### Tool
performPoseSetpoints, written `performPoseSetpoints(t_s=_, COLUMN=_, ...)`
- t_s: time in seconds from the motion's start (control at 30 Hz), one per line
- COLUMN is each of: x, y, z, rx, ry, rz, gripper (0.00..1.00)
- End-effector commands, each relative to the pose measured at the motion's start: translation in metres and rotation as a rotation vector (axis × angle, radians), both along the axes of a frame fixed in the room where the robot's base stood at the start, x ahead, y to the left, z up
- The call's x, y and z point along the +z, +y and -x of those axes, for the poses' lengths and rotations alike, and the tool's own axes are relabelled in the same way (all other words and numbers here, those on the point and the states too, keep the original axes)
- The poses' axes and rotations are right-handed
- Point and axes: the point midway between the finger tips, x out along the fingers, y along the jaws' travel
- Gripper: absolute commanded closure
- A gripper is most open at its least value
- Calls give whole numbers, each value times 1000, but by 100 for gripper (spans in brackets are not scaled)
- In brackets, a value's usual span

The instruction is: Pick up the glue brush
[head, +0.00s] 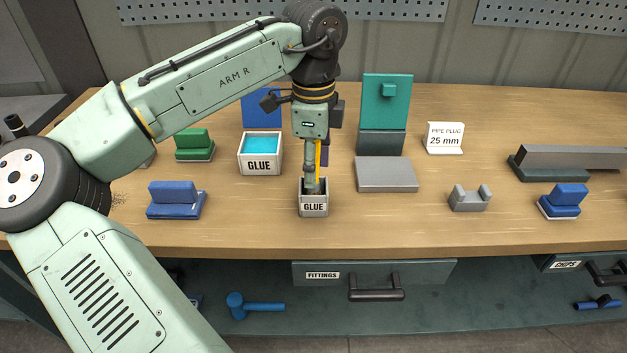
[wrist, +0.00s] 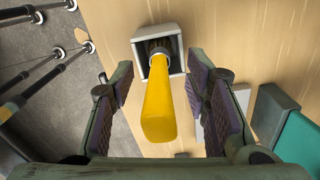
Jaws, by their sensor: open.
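The glue brush (wrist: 158,106) has a yellow handle and stands upright in a small grey holder labelled GLUE (head: 314,210). The holder also shows in the wrist view (wrist: 140,50). In the head view part of the yellow handle (head: 318,155) shows beside my gripper (head: 312,178), which points straight down above the holder. In the wrist view my open gripper (wrist: 162,88) has one finger on each side of the handle, with visible gaps. The brush's lower end is hidden inside the holder.
A white box labelled GLUE with blue contents (head: 260,167) stands behind left. A grey block (head: 387,175) lies to the right, with a tall teal block (head: 386,100) behind it. A blue block (head: 175,204) is at the left. Bare wood lies in front.

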Motion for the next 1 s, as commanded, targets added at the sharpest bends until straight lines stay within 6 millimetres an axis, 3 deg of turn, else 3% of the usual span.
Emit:
performPoseSetpoints(t_s=0.17, x=0, y=0, z=0, rx=0, ry=-1, rz=0, gripper=58)
performPoseSetpoints(t_s=0.8, x=0, y=0, z=0, rx=0, ry=-1, rz=0, gripper=100)
performPoseSetpoints(t_s=1.0, x=1, y=0, z=0, rx=0, ry=-1, rz=0, gripper=100)
